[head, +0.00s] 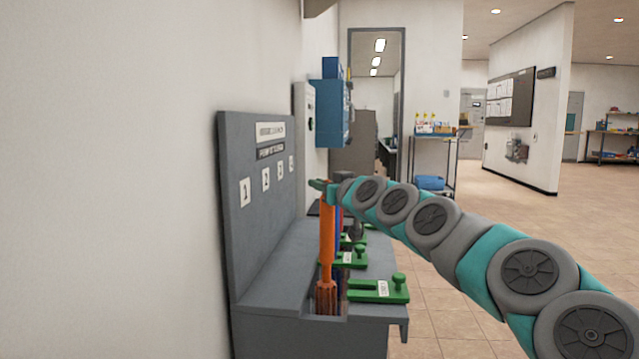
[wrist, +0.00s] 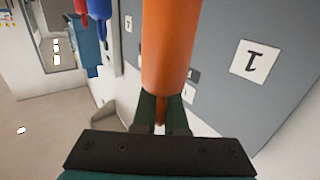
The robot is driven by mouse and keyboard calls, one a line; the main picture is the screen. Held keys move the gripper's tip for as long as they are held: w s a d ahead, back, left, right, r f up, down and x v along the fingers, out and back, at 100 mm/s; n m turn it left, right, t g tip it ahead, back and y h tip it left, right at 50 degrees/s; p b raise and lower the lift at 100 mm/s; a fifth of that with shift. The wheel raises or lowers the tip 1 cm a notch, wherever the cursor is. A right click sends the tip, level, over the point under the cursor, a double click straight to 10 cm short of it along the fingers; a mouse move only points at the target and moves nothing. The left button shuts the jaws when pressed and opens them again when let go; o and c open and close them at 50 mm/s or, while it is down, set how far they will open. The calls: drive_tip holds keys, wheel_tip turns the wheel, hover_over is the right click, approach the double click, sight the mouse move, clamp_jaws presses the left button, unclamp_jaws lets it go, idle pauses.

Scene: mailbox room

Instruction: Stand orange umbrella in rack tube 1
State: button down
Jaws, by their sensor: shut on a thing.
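The orange umbrella (head: 327,245) hangs upright at the near end of the grey rack (head: 262,262), close to the label 1 (head: 245,192). My gripper (head: 324,187) is shut on its top end. In the wrist view the fingers (wrist: 165,112) close around the narrow end of the orange shaft (wrist: 168,45), with the label 1 (wrist: 250,62) to the right. The fluted lower part (head: 326,297) of the umbrella is down at the rack's near opening. I cannot tell whether its tip is inside tube 1 or in front of it.
Green latches with knobs (head: 378,291) line the rack's right side. A blue umbrella (head: 338,222) stands just behind the orange one; blue (wrist: 98,12) and red ends show in the wrist view. A white wall is on the left. The tiled floor (head: 440,325) on the right is open.

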drive_tip(key=shift+f, duration=0.3)
drive_tip(key=c, duration=0.9)
unclamp_jaws()
drive_tip(key=v, duration=0.7)
drive_tip(key=shift+s+d, duration=0.25)
drive_tip(key=shift+s, duration=0.1)
